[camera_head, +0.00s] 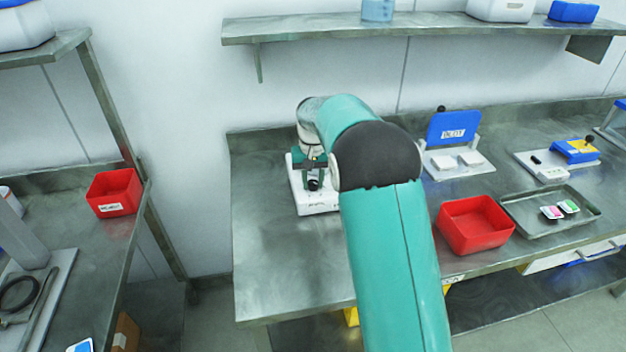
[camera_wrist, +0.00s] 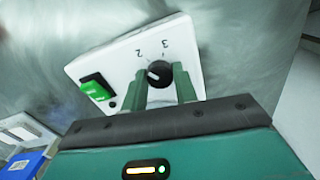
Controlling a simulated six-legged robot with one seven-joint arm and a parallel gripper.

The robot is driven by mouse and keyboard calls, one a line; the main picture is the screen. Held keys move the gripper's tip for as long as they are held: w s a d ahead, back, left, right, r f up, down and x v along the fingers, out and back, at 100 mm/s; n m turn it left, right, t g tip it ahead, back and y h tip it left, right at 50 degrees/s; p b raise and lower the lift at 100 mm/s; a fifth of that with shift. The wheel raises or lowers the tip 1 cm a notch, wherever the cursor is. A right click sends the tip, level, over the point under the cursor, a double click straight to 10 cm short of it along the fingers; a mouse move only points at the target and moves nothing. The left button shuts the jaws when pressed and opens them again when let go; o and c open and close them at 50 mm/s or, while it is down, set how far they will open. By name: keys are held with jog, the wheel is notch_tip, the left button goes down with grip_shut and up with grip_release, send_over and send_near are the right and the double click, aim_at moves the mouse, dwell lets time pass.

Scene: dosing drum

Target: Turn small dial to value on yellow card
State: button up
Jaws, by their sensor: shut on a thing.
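The small dial (camera_wrist: 159,73) is a black round knob with a pale pointer mark, on a white panel (camera_wrist: 122,62). In the wrist view the numbers 2 and 3 are printed by the dial, and the pointer faces left. My gripper (camera_wrist: 161,86) has its two green fingers on either side of the dial, shut on it. In the head view my gripper (camera_head: 312,165) is over the white dial unit (camera_head: 320,203), partly hidden by my arm. No yellow card with a readable value shows; a yellow patch (camera_head: 351,316) shows below the table edge, mostly hidden.
A green switch (camera_wrist: 96,87) sits on the panel beside the dial. On the table are a blue-lidded unit (camera_head: 453,130), a red bin (camera_head: 474,225) and a grey tray (camera_head: 540,222) with small packets. A shelf (camera_head: 420,27) runs above. The table's left end is clear.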

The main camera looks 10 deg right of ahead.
aim_at(313, 182)
jog(key=shift+m, duration=0.6)
jog(key=shift+r, duration=0.1)
jog(key=o, duration=1)
jog(key=shift+c, duration=0.2)
notch_tip(313, 182, up, 14)
